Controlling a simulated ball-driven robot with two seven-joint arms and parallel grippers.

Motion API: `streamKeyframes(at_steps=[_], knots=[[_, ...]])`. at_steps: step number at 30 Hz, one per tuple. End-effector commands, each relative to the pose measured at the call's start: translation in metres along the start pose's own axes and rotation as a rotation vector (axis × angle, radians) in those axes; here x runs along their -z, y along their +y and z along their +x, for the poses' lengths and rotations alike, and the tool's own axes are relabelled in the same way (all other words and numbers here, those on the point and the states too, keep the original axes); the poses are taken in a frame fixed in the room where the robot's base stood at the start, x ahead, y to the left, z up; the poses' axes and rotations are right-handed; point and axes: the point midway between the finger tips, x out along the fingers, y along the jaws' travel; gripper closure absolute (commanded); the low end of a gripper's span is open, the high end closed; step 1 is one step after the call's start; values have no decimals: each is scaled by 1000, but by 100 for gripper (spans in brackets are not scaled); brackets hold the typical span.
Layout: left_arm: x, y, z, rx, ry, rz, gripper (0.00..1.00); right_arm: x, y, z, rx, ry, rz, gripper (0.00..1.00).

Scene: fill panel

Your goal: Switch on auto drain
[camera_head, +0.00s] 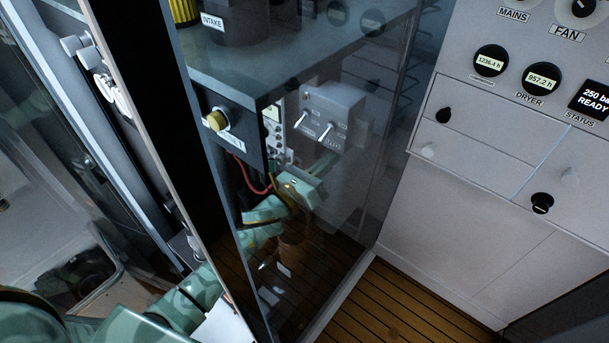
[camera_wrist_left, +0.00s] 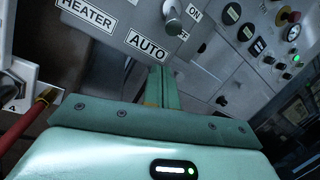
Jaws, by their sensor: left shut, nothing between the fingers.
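A grey switch box (camera_head: 335,105) with two metal toggle levers shows behind the clear panel in the head view. The right-hand lever (camera_head: 327,131) sits above a small label. In the left wrist view a lever (camera_wrist_left: 172,12) stands between an ON label and an AUTO label (camera_wrist_left: 147,46); any further word on that label is hidden or cut off. The box also bears a HEATER label (camera_wrist_left: 84,12). My left gripper (camera_head: 328,161) is shut and empty, just below the box. Its fingers (camera_wrist_left: 160,80) point toward the AUTO label's underside. Contact cannot be told. My right gripper is not in view.
A clear panel (camera_head: 350,200) and a dark post (camera_head: 175,120) stand before the box. A shelf (camera_head: 290,60) lies above my left arm. A red cable (camera_head: 245,178) hangs beside it. A white cabinet (camera_head: 470,210) with gauges stands at right.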

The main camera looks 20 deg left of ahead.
Motion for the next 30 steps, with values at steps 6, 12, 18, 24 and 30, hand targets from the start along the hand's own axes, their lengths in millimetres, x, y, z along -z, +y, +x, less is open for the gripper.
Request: streamKeyframes(at_steps=[6,12,18,24,30], knots=[[-31,-1,-7,1,0,1,100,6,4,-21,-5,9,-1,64],[-38,0,-11,0,0,0,100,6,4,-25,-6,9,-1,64],[-37,0,-11,0,0,-1,100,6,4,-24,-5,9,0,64],[-39,0,-11,-2,5,-1,100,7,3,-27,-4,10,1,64],[-44,-2,-12,-16,41,-5,100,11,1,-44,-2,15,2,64]])
